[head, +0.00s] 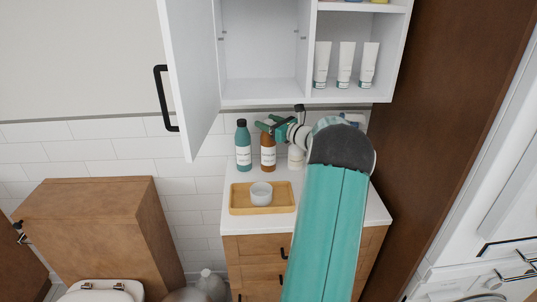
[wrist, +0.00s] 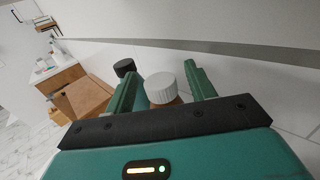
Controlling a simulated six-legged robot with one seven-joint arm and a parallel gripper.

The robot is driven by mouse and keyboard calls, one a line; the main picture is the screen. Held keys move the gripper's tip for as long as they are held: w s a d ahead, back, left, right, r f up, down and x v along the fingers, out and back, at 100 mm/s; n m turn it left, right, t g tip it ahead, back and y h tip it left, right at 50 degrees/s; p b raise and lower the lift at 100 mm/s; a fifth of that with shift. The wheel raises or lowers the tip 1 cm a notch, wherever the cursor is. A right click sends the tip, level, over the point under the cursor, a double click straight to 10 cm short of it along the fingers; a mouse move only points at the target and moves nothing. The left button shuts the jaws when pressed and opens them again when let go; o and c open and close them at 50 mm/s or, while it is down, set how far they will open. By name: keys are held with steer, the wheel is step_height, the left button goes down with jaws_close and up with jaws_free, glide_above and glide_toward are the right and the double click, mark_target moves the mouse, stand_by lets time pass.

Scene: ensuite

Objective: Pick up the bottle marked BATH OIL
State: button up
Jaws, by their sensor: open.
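Two labelled bottles stand at the back of the white counter. One is a teal bottle (head: 243,148) with a black cap (wrist: 124,67); the other is an amber bottle (head: 268,158). Their label print is too small to read, so I cannot tell which is marked BATH OIL. My gripper (head: 270,126) is open above the amber bottle and hides its top. In the wrist view, a white ribbed cap (wrist: 160,87) with amber below it lies between the fingers of my gripper (wrist: 161,70). The black cap is outside the left finger.
A wooden tray (head: 240,209) with a grey cup (head: 261,193) sits in front of the bottles. A white cabinet (head: 262,100) hangs above, its door (head: 190,75) open at left; white tubes (head: 345,65) stand inside. A white item (head: 296,157) stands right of the amber bottle.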

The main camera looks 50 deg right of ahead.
steer(key=shift+w, duration=0.1)
jaws_close()
stand_by(0.4)
